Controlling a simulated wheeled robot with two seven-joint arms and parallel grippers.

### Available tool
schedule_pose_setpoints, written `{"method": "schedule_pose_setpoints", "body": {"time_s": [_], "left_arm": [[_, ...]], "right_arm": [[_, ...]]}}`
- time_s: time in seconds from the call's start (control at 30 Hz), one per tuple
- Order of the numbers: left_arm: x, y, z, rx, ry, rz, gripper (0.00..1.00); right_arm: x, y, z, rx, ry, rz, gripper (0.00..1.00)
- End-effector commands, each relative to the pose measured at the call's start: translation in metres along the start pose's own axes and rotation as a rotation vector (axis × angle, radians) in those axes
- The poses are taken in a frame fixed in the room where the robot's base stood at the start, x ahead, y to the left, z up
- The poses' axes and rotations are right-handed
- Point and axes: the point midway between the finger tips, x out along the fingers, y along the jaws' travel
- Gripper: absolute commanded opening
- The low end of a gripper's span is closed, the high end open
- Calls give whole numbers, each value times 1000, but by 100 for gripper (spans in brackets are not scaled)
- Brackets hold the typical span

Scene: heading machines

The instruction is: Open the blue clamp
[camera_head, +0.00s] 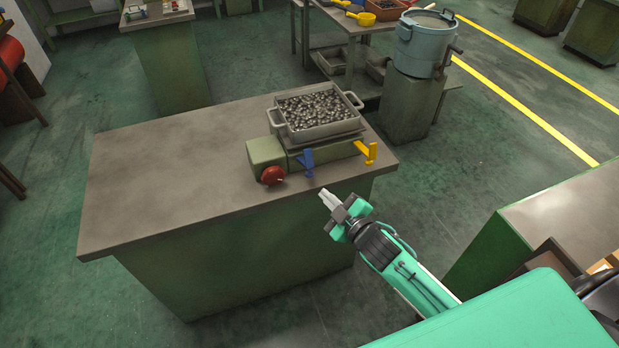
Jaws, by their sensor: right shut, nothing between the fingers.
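The blue clamp (308,161) is a small blue lever on the front side of a green machine (268,153) on the workbench. A yellow clamp (367,152) is on the same side, farther right. A red knob (272,175) is at the machine's front left. My right gripper (328,197) is shut and empty, in front of the bench edge, a little below and right of the blue clamp and apart from it. My left gripper is not in view.
A metal tray (273,119) full of small metal parts sits on the machine. The bench top (160,180) is bare on the left. A large grey-blue pot (423,45) stands on a stand behind. Another bench (570,220) is at the right.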

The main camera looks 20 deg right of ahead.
Motion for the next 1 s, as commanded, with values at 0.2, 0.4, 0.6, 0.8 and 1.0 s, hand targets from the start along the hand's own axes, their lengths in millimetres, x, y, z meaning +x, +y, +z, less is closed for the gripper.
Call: {"method": "schedule_pose_setpoints", "body": {"time_s": [0.2,0.4,0.6,0.8,1.0], "left_arm": [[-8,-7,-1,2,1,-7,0],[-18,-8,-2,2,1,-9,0],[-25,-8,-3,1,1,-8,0],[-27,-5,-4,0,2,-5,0],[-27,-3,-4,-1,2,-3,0]], "right_arm": [[22,2,-2,0,1,1,0],[56,2,-3,0,1,0,0],[83,1,-1,1,0,0,0],[96,0,0,0,0,-2,0],[99,-1,0,0,0,-1,0]]}}
